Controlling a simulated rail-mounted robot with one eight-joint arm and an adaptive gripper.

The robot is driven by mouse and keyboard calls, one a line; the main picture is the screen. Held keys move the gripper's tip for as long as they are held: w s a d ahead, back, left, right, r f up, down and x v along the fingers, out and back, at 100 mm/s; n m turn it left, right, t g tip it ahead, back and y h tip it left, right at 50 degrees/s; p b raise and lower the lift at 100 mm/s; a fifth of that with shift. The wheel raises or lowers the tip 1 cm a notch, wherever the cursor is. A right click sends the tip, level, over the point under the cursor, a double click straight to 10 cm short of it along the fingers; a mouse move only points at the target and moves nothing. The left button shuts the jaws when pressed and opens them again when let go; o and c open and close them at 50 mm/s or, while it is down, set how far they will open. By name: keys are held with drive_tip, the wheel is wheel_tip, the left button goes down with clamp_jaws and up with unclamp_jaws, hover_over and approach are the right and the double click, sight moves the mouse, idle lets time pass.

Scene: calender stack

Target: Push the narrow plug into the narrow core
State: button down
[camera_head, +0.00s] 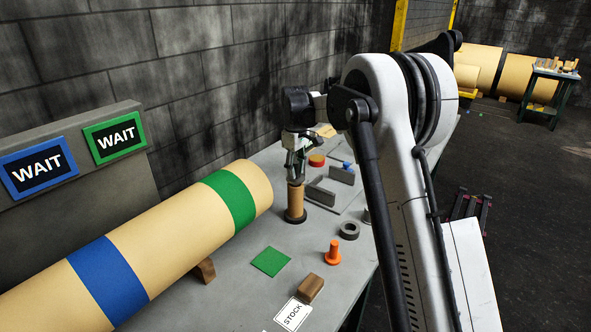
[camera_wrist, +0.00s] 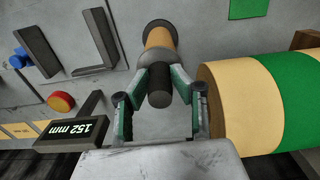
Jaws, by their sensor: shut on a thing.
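My gripper (camera_head: 296,176) is shut at the top of an upright tan core (camera_head: 296,198) on the table. In the wrist view its fingers (camera_wrist: 160,76) close on both sides of a dark grey cylindrical plug (camera_wrist: 159,93). The plug lines up with the tan core (camera_wrist: 160,38) beyond it. I cannot tell how far the plug sits inside the core. The core stands in a dark round base (camera_head: 295,217), which also shows in the wrist view (camera_wrist: 159,25). The fingers hide part of the plug in the head view.
A large tan roll (camera_head: 150,245) with blue and green bands lies left of the core. Grey brackets (camera_head: 320,194), a grey ring (camera_head: 349,230), an orange peg-like piece (camera_head: 333,254), a brown block (camera_head: 310,288) and a green square (camera_head: 270,261) are on the grey table.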

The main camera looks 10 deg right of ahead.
drive_tip(key=shift+f+b, duration=0.6)
drive_tip(key=shift+f, duration=0.3)
drive_tip(key=c, duration=1.1)
unclamp_jaws()
drive_tip(key=shift+r, duration=0.15)
drive_tip(key=shift+r+p, duration=1.45)
drive_tip(key=shift+r, duration=1.95)
